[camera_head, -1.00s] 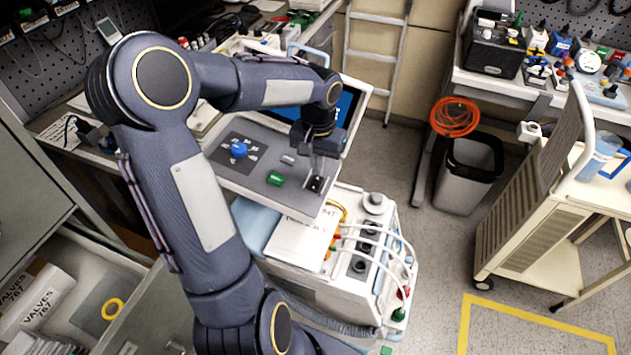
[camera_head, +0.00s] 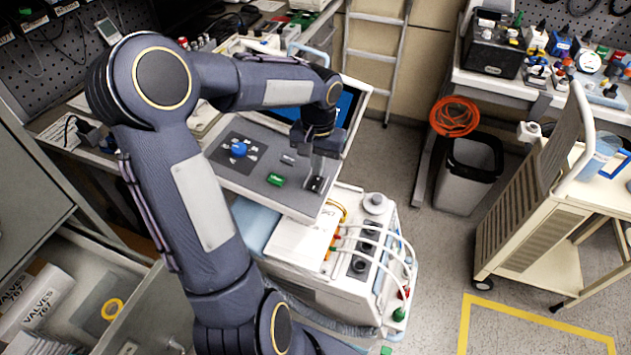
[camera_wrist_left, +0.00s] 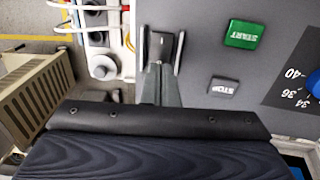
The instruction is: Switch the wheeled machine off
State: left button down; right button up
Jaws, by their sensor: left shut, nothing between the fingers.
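The wheeled machine (camera_head: 233,180) has a grey top panel with a blue knob (camera_head: 239,149), a green START button (camera_head: 276,179), a grey STOP button (camera_head: 288,160) and a small black switch (camera_head: 315,184) near its front right corner. START (camera_wrist_left: 244,34) and STOP (camera_wrist_left: 223,86) also show in the left wrist view. My left gripper (camera_head: 318,176) is shut and empty, pointing down at the black switch. In the wrist view its fingertips (camera_wrist_left: 161,62) overlap the switch and partly hide it. I cannot tell whether they touch. The screen is partly hidden by my arm.
White hoses (camera_head: 375,235) loop over the machine's side. A bin (camera_head: 468,170) with an orange coil (camera_head: 454,117) above it and a cream trolley (camera_head: 530,215) stand to the right. An open drawer (camera_head: 80,290) is at lower left. Floor between machine and trolley is clear.

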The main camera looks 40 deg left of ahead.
aim_at(317, 179)
pick_arm(q)
jog(key=shift+f+b, duration=0.7)
jog(key=shift+f, duration=0.25)
dwell(0.6)
notch_tip(317, 179, up, 7)
jog(key=p, duration=0.5)
dwell(0.4)
dwell(0.4)
